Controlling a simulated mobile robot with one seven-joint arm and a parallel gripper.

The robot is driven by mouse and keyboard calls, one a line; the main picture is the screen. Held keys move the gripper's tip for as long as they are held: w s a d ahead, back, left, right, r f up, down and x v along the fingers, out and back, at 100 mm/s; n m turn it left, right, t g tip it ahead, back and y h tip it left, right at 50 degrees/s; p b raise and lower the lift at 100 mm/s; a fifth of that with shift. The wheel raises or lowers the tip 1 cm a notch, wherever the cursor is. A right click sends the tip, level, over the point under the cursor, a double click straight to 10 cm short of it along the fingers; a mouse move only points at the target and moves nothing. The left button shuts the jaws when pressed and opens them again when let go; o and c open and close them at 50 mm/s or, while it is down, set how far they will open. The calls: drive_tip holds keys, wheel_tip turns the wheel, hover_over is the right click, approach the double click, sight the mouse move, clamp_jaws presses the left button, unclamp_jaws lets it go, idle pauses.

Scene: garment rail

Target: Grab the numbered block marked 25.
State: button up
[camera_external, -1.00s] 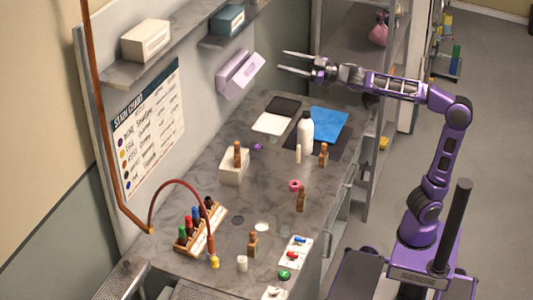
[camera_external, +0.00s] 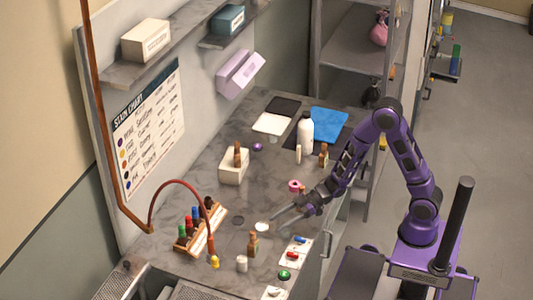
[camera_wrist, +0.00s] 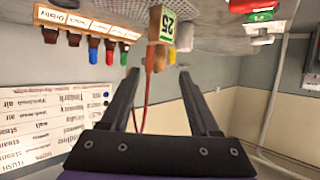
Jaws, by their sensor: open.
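A tan block with a green-edged label marked 25 (camera_wrist: 167,28) and a rounded brown end shows upside down at the top middle of the wrist view. It appears to be the small brown bottle-like piece (camera_external: 252,245) near the counter's front in the external view, standing upright. My gripper (camera_external: 279,222) is open and empty, over the counter just up and right of that piece. In the wrist view my two fingers (camera_wrist: 160,74) reach forward, spread apart, with the block beyond their tips and roughly centred between them. They do not appear to touch it.
A wooden rack (camera_external: 205,232) with coloured bottles stands left, near a red hose (camera_external: 185,183). A pink ring (camera_external: 295,186) and white bottle (camera_external: 305,132) are farther back.

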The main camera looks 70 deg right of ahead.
sight(253, 243)
drive_tip(key=x, duration=0.8)
drive_tip(key=shift+w+f, duration=0.15)
drive_tip(key=shift+r+x, duration=0.15)
drive_tip(key=shift+x, duration=1.3)
drive_tip(key=shift+r+x, duration=0.15)
drive_tip(key=shift+x, duration=1.25)
drive_tip(key=shift+a, duration=0.15)
clamp_jaws()
